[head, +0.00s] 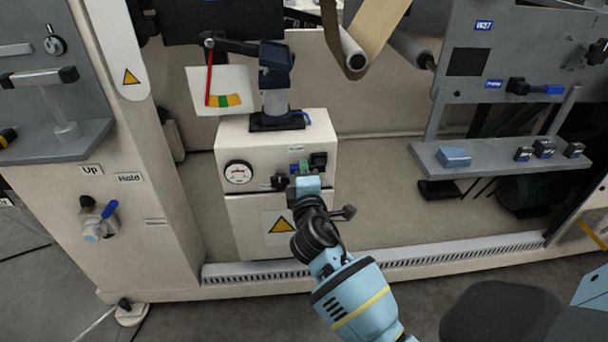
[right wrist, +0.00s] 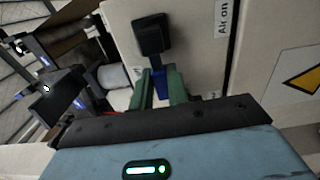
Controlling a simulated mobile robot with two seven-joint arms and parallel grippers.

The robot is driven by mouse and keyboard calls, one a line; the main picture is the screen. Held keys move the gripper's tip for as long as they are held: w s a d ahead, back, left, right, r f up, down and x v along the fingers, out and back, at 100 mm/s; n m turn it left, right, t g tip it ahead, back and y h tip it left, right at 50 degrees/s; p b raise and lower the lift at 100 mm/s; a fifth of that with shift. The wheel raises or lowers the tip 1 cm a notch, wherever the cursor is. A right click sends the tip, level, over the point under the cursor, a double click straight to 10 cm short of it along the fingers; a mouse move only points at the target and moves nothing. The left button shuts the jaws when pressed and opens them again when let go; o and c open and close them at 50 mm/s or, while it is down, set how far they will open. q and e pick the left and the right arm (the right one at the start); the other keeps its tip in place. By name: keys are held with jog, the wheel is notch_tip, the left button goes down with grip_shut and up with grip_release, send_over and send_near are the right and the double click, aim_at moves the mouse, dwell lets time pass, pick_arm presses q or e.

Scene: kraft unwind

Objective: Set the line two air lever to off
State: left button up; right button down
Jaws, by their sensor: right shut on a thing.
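A white control box (head: 260,140) on the machine carries a round gauge, black fittings and small labels. My right gripper (head: 303,167) is at the front of this box. In the right wrist view, its green fingers (right wrist: 161,88) are shut on a blue lever handle (right wrist: 160,83), one finger on each side. A black square fitting (right wrist: 152,35) is just beyond the fingers. A label reading "Air on" (right wrist: 222,18) is on the box face. In the head view my gripper mostly hides the lever. My left gripper is not in view.
The gauge (head: 238,173) and a black knob (head: 280,182) are left of my gripper. Another blue lever (head: 108,211) is far left.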

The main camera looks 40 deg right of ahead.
dwell(0.6)
jog(key=c, duration=1.4)
grip_release()
jog(key=shift+r, duration=0.1)
jog(key=shift+o, duration=0.2)
jog(key=p+v, duration=0.1)
jog(key=v, duration=0.7)
jog(key=shift+d, duration=0.1)
